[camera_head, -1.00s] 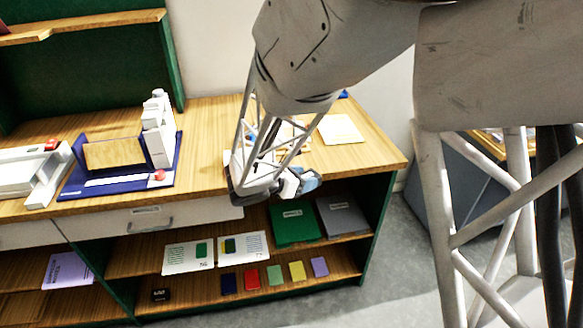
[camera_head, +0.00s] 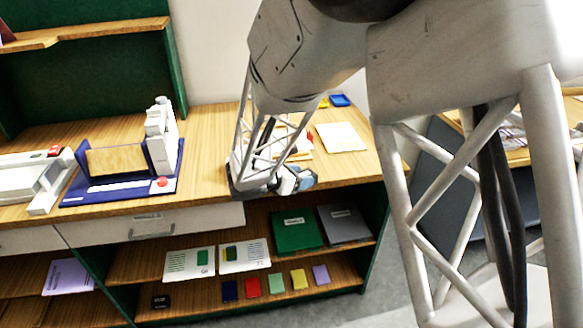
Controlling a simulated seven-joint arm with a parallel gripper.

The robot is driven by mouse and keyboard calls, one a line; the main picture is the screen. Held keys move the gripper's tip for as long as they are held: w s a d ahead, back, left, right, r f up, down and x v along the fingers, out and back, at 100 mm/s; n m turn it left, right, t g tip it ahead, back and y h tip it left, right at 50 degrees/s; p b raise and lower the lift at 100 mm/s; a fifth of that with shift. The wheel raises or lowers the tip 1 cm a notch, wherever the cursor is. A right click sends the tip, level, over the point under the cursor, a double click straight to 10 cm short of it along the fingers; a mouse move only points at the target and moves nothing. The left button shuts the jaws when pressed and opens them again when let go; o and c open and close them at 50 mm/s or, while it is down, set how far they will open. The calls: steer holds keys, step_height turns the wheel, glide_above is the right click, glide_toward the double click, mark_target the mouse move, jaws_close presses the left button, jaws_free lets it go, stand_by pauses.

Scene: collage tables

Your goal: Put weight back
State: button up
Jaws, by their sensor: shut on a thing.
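My gripper (camera_head: 300,181) is low over the front edge of the wooden desk (camera_head: 210,165), right of the white drawer. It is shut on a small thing. My own gripper and arm hide most of that thing, so I cannot tell its shape or whether it is the weight. A small black block with a pale label (camera_head: 160,301) lies on the bottom shelf at the left. I cannot tell whether it is a weight.
A blue stand with a white device (camera_head: 160,140) is left of my arm. Green and grey folders (camera_head: 297,230), white cards (camera_head: 243,255) and several coloured cards (camera_head: 253,287) fill the shelves below.

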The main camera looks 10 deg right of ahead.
steer(key=w, duration=0.7)
steer(key=w+f, duration=0.1)
steer(key=w, duration=0.3)
steer(key=shift+a, duration=0.1)
steer(key=shift+f, duration=1.75)
steer(key=shift+f, duration=0.15)
steer(key=o, duration=1.3)
steer(key=shift+c, duration=0.2)
steer(key=shift+a, duration=0.15)
steer(key=v, duration=1.1)
steer(key=shift+s+a+r, duration=0.25)
